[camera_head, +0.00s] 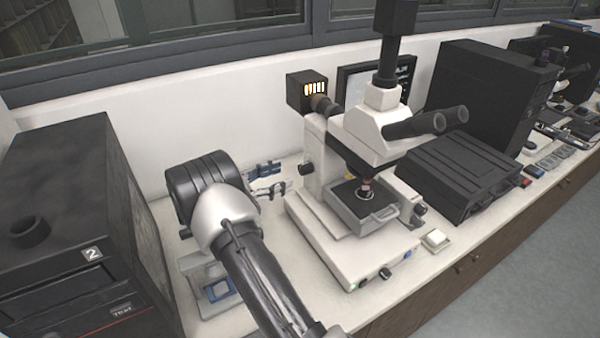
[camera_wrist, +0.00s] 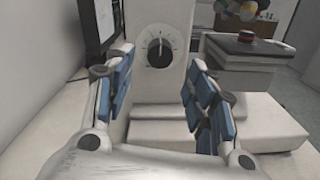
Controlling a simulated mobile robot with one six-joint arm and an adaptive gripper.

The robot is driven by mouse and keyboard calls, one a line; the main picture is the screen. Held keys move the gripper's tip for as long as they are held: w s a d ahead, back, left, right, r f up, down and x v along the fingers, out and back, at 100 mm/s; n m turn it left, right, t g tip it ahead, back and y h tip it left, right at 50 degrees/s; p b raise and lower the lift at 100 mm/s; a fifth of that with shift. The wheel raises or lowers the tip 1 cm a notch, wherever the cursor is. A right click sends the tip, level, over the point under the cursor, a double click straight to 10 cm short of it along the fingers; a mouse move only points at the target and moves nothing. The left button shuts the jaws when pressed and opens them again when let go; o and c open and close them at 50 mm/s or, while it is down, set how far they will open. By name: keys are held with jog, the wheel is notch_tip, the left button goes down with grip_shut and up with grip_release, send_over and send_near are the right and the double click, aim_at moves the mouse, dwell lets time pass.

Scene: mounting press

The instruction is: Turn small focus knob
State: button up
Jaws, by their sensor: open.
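The white microscope (camera_head: 335,255) stands on the bench with a black knob (camera_head: 306,169) on its left side. In the wrist view, a round black knob (camera_wrist: 158,50) with a light pointer line and a marked dial around it sits on the white column. My gripper (camera_head: 282,177) is open and empty beside the microscope's left side. Its blue-padded fingers also show in the wrist view (camera_wrist: 161,66), one on each side of the knob in the picture. The knob looks beyond the fingertips and untouched.
The microscope's stage (camera_head: 375,214) lies right of the column, and also shows in the wrist view (camera_wrist: 245,48). A large black machine (camera_head: 60,220) marked 2 stands at the left. Black boxes fill the bench to the right.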

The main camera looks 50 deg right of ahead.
aim_at(300, 170)
jog(key=b+x, duration=0.1)
jog(key=x, duration=0.6)
jog(key=shift+d, duration=0.2)
jog(key=shift+c, duration=0.3)
jog(key=c, duration=1)
